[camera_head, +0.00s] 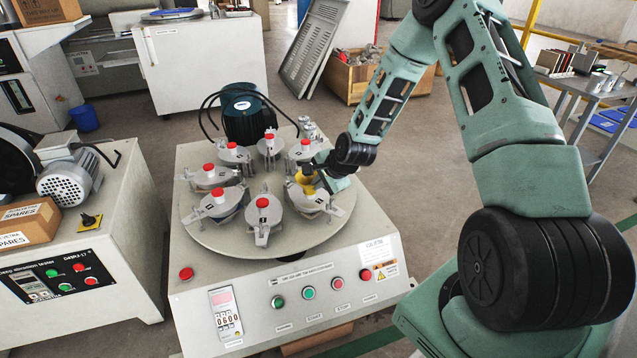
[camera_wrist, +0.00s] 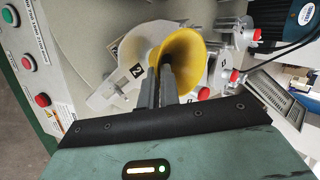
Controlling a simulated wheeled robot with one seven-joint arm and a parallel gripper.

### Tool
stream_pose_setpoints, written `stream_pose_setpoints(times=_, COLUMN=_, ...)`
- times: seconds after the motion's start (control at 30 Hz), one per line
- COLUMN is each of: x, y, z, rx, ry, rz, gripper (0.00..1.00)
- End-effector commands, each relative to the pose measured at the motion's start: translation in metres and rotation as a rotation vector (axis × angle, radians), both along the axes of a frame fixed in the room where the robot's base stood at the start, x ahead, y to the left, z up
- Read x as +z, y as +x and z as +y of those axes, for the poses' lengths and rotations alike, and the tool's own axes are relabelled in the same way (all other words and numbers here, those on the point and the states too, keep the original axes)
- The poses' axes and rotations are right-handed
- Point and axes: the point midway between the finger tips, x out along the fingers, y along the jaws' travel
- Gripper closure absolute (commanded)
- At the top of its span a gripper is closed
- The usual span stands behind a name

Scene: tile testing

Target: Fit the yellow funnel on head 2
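The yellow funnel (camera_wrist: 188,50) shows its wide mouth in the wrist view, and a small part of it shows in the head view (camera_head: 304,178). My gripper (camera_wrist: 162,72) has its fingers close together on the funnel's wall, one on each side of it. In the head view my gripper (camera_head: 318,174) is at the right side of the turntable. The funnel is over head 2 (camera_head: 312,199), whose plate bears a label "2" (camera_wrist: 137,70). I cannot tell whether the funnel touches the head; its lower end is hidden.
Several other heads with red knobs (camera_head: 263,203) stand around the turntable (camera_head: 275,240), close to head 2. A dark motor (camera_head: 246,115) with black cables stands behind. The machine's front panel (camera_head: 315,285) carries buttons and a display.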

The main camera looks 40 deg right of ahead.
Motion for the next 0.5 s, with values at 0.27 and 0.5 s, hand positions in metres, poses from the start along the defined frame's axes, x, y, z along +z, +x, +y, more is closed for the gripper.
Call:
stream_pose_setpoints(times=0.27, x=0.0001, y=0.0, z=0.0, rx=0.0, ry=0.0, rz=0.0, gripper=0.71)
stream_pose_setpoints(times=0.5, x=0.0019, y=-0.001, z=-0.0001, rx=0.0, ry=0.0, rz=0.0, gripper=0.71)
